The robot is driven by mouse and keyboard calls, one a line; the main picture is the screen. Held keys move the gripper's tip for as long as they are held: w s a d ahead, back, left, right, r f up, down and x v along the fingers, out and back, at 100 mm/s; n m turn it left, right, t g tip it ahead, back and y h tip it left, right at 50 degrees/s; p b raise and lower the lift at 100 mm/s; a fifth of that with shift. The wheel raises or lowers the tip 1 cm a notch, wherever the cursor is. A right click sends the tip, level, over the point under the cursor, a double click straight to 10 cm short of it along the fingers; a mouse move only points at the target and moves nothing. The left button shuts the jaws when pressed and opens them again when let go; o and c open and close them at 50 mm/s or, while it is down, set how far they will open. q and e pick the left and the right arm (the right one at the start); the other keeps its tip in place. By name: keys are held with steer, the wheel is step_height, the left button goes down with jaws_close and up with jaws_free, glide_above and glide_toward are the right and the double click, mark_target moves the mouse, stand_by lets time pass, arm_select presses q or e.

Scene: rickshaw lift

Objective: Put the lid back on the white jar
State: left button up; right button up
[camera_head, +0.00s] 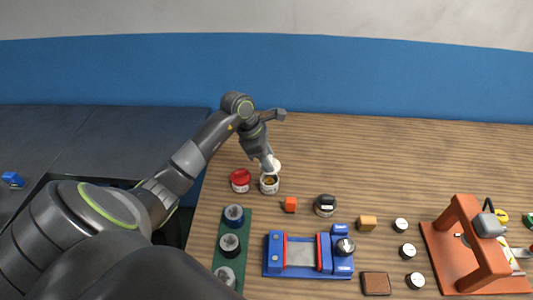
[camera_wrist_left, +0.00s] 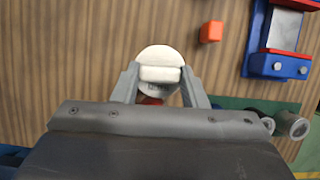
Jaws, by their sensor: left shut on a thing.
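The white jar (camera_head: 269,187) stands upright on the wooden table, open, with something yellowish-brown inside. My left gripper (camera_head: 268,162) is just above and behind it, shut on the white lid (camera_head: 276,166). In the left wrist view the round white lid (camera_wrist_left: 161,54) has a raised bar, and the fingers of my left gripper (camera_wrist_left: 160,78) are on either side of it. The lid is apart from the jar in the head view, over its far side. My right gripper is not in view.
A red-lidded jar (camera_head: 240,179) stands just left of the white jar. An orange cube (camera_head: 291,204) and a black-topped jar (camera_head: 325,204) are to the right. A green rack (camera_head: 221,256), a blue vise-like fixture (camera_head: 275,255) and an orange press (camera_head: 462,225) are nearer. The far table is clear.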

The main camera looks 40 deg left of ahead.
arm_select(q)
steer(key=shift+f+b, duration=0.3)
steer(key=shift+f, duration=0.55)
step_height(320, 180, down, 3)
steer(key=shift+r+b, duration=0.15)
steer(key=shift+b, duration=0.8)
steer(key=shift+f+b, duration=0.45)
steer(key=shift+b, duration=0.1)
steer(key=shift+b, duration=0.7)
steer(key=shift+f+b, duration=0.15)
steer(key=shift+b, duration=0.8)
stand_by(0.5)
stand_by(0.4)
steer(key=o, duration=1)
steer(key=shift+o, duration=0.5)
